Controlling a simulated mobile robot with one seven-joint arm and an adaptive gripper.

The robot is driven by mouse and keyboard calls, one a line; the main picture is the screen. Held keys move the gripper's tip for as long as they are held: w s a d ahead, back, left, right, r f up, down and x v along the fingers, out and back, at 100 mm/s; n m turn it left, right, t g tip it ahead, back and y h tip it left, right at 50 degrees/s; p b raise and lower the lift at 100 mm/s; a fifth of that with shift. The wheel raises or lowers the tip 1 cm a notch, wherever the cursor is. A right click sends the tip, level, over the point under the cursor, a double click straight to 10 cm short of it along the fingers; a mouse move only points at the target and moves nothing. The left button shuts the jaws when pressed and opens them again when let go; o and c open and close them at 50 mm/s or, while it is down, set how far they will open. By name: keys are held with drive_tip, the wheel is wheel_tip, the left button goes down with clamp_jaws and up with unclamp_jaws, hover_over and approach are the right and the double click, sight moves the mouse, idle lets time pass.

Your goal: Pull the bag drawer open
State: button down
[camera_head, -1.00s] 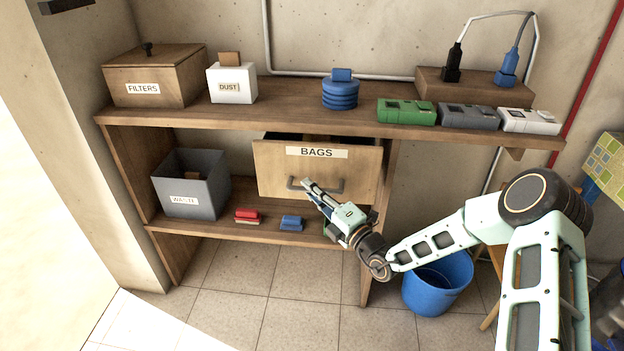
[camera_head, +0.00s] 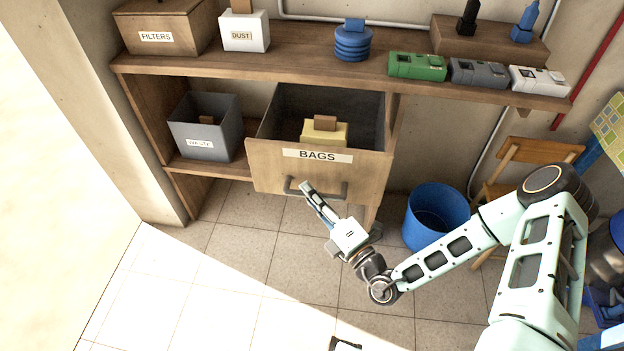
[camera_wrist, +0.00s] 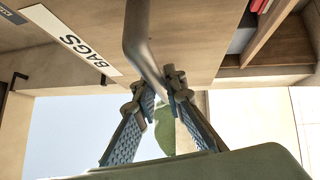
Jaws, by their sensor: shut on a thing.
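The bag drawer (camera_head: 262,168) is wooden with a "BAGS" label and stands well out from the shelf unit. Inside it lies a yellow bag pack with a brown top (camera_head: 324,132). Its dark bar handle (camera_head: 326,194) runs along the lower front. My gripper (camera_head: 306,188) is at the handle, coming from below right. In the wrist view, my gripper's fingers (camera_wrist: 166,84) are closed around the handle bar (camera_wrist: 143,50), and the drawer front (camera_wrist: 190,30) fills the top.
A blue bucket (camera_head: 436,216) and a wooden chair (camera_head: 540,152) are on the right. The upper shelf (camera_head: 290,72) holds boxes and devices.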

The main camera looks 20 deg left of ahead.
drive_tip(key=shift+s, duration=0.15)
drive_tip(key=c, duration=2)
unclamp_jaws()
drive_tip(key=shift+o, duration=0.2)
drive_tip(key=shift+d, duration=0.1)
drive_tip(key=v, duration=1.2)
